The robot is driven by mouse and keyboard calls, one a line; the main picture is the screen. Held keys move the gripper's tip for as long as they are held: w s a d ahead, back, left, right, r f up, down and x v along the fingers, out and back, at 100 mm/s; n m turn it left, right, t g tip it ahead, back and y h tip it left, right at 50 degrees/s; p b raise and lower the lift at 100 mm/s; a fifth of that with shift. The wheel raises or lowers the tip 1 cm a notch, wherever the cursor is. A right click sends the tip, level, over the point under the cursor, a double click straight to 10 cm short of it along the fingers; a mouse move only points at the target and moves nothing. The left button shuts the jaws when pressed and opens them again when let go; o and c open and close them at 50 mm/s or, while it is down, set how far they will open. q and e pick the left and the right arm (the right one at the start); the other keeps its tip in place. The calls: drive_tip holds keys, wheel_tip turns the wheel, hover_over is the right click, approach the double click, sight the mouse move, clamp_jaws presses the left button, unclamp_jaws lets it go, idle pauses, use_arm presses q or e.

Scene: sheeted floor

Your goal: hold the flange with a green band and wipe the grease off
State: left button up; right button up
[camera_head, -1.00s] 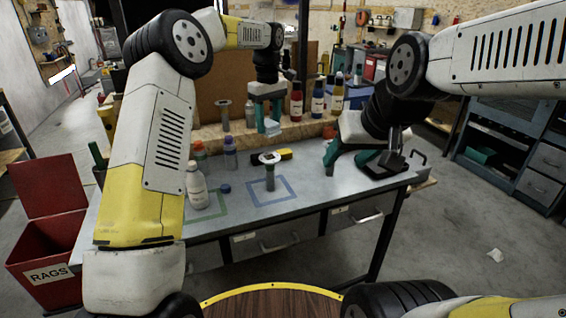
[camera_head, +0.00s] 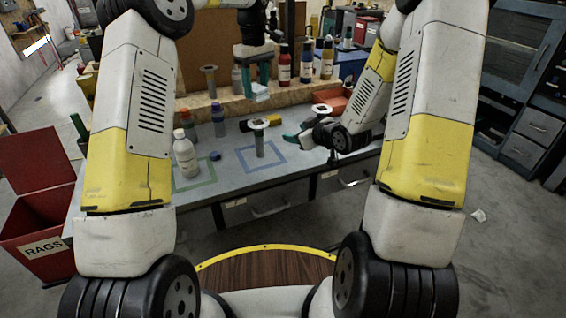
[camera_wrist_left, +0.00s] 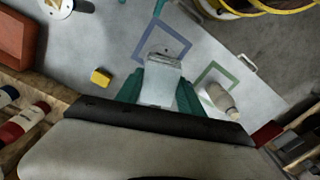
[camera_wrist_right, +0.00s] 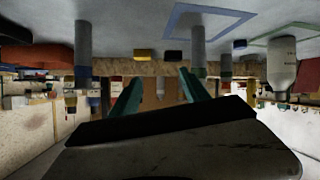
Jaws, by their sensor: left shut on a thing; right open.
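A grey flange (camera_head: 259,140) with a wide pale top stands upright in the blue square on the bench. In the right wrist view, which appears upside down, it is a post (camera_wrist_right: 197,42); a greenish tint shows near its head, but I cannot surely tell a band. My left gripper (camera_head: 254,92) is shut on a whitish cloth (camera_wrist_left: 160,84), held above the bench. My right gripper (camera_head: 300,139) is open, low over the bench right of the blue-square flange, apart from it.
A white bottle (camera_head: 185,158) stands by the green square with a blue cap (camera_head: 215,156) nearby. Bottles (camera_head: 285,66) line the back shelf. A red RAGS bin (camera_head: 38,215) stands left.

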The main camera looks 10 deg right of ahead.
sight(263, 148)
drive_tip(key=a+f+y, duration=0.1)
drive_tip(key=f, duration=0.1)
drive_tip(key=a+f+y, duration=0.1)
drive_tip(key=f, duration=0.1)
drive_tip(key=s+a+f+t+y, duration=0.1)
drive_tip(key=f, duration=0.1)
drive_tip(key=shift+a, duration=0.15)
drive_tip(key=shift+s+a+f+t+y, duration=0.35)
drive_tip(key=shift+s+f+y, duration=0.1)
drive_tip(key=shift+s+f, duration=0.1)
drive_tip(key=shift+s+a+f+t+y, duration=0.35)
drive_tip(key=shift+s+f+y, duration=0.1)
drive_tip(key=shift+s+f, duration=0.1)
drive_tip(key=shift+s+a+f+m, duration=0.15)
drive_tip(key=shift+s+f+m, duration=0.05)
drive_tip(key=shift+s+m, duration=0.1)
drive_tip(key=shift+t, duration=0.3)
drive_tip(key=x, duration=1.2)
drive_tip(key=shift+s+a+r, duration=0.1)
drive_tip(key=shift+s+r, duration=0.05)
clamp_jaws()
